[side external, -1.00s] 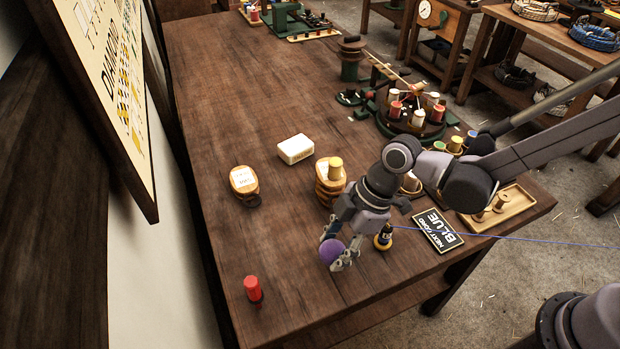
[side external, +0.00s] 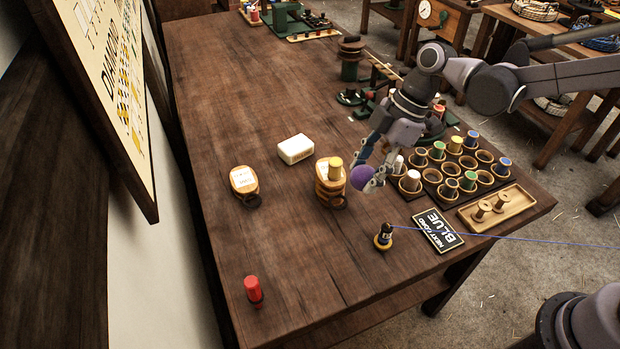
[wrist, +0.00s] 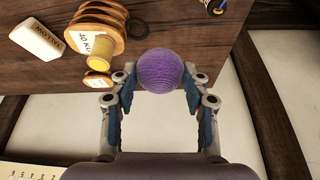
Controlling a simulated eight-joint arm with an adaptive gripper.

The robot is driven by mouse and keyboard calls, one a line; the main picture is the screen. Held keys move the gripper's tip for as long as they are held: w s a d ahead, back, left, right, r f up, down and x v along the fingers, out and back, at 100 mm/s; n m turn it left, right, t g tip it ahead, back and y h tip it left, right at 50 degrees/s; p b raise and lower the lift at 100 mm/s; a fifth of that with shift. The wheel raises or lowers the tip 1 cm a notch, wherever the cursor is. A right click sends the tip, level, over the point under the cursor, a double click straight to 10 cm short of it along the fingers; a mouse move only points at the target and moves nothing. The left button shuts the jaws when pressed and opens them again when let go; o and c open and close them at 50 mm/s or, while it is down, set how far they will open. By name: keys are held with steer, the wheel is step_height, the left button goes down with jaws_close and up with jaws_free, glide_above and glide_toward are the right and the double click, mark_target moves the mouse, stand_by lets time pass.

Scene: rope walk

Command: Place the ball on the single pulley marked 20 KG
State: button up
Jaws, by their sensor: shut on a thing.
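A purple ball (side external: 362,178) is held in my gripper (side external: 366,182), above the table. In the wrist view the ball (wrist: 160,70) sits between the two fingers of my gripper (wrist: 160,88). A single wooden pulley (side external: 243,180) with a white label lies on the table, left of the ball; its lettering is too small to read for sure. A stack of pulleys (side external: 327,192) with a yellow spool (side external: 335,168) on top stands just left of my gripper in the side view. The stack (wrist: 97,22) also shows in the wrist view.
A white block (side external: 295,149) lies between and behind the pulleys. A dark spool with blue thread (side external: 383,237), a sign reading BLUE (side external: 438,231) and racks of spools (side external: 457,165) are at right. The table's front middle is clear.

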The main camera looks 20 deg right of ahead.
steer(key=w+a+r+n, duration=0.1)
steer(key=w+a, duration=0.3)
steer(key=w, duration=0.5)
steer(key=w+a+r, duration=0.1)
steer(key=w+a, duration=0.3)
steer(key=w, duration=0.5)
glide_above(241, 185)
steer(key=d, duration=0.2)
step_height(241, 185, down, 7)
steer(key=shift+a+f, duration=0.1)
steer(key=shift+a, duration=0.05)
steer(key=shift+f, duration=1.95)
steer(key=shift+f, duration=0.15)
steer(key=o, duration=1.1)
